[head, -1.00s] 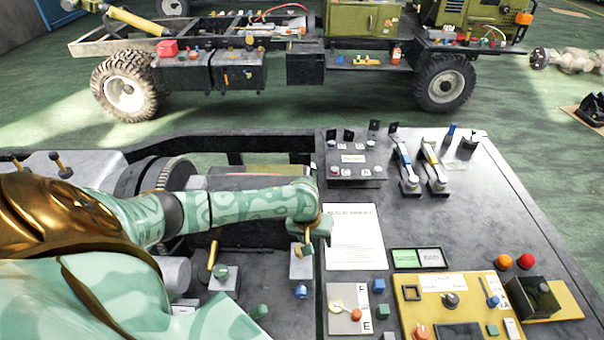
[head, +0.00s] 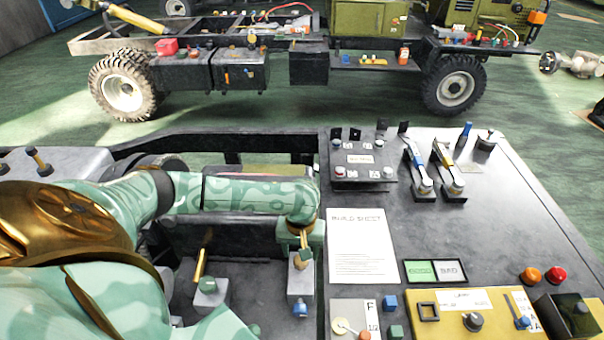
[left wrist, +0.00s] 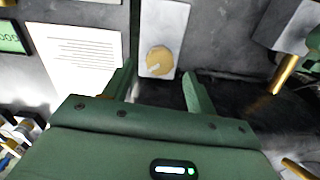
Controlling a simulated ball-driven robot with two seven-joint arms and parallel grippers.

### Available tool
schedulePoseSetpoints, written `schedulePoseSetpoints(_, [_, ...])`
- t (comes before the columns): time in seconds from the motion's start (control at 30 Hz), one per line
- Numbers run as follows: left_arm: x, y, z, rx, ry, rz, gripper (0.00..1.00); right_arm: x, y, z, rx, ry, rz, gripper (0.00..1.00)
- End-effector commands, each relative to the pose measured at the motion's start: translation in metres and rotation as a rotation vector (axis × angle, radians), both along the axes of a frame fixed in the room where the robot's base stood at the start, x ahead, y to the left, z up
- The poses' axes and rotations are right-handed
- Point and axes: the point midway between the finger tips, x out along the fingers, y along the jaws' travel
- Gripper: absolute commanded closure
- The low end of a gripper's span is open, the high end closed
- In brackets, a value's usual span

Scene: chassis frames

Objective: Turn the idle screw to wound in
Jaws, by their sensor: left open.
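A round brass screw head with a pale notch (left wrist: 158,61) sits on a light grey plate (left wrist: 163,16) in the left wrist view. I take it for the idle screw; its setting is not readable. In the head view the grey plate (head: 299,287) stands just below my left gripper, and the screw is hard to make out. My left gripper (head: 303,240) is open and empty. In the left wrist view its two fingertips (left wrist: 159,78) lie on either side of the screw head, apart from it. My right gripper is not in view.
A printed sheet (head: 362,245) lies right of the gripper. A brass lever (head: 200,268) stands to its left, and a blue knob (head: 300,309) in front. A chassis stands behind.

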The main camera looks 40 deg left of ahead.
Motion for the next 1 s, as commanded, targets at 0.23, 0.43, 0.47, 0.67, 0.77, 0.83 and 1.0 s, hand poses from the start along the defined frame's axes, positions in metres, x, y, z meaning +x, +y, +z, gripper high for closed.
schedulePoseSetpoints(0.23, [0.000,0.000,-0.031,-0.001,0.001,-0.001,0.43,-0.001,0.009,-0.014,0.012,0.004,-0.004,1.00])
schedulePoseSetpoints(0.43, [0.000,0.000,-0.033,0.000,-0.001,-0.001,0.43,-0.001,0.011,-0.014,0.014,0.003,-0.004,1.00])
schedulePoseSetpoints(0.47, [0.000,0.000,-0.032,0.000,-0.001,-0.001,0.43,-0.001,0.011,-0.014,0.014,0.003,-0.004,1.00])
schedulePoseSetpoints(0.67, [0.000,0.000,-0.032,0.000,-0.001,-0.001,0.74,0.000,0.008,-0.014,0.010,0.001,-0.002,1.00])
schedulePoseSetpoints(0.77, [0.000,0.000,-0.032,0.001,-0.001,-0.001,0.88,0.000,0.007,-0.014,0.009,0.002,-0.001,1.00])
schedulePoseSetpoints(0.83, [0.000,0.000,-0.032,0.001,-0.001,-0.001,0.88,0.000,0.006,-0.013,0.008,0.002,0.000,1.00])
schedulePoseSetpoints(1.0, [0.000,0.000,-0.029,0.001,-0.001,-0.014,0.88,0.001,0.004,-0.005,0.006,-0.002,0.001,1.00])
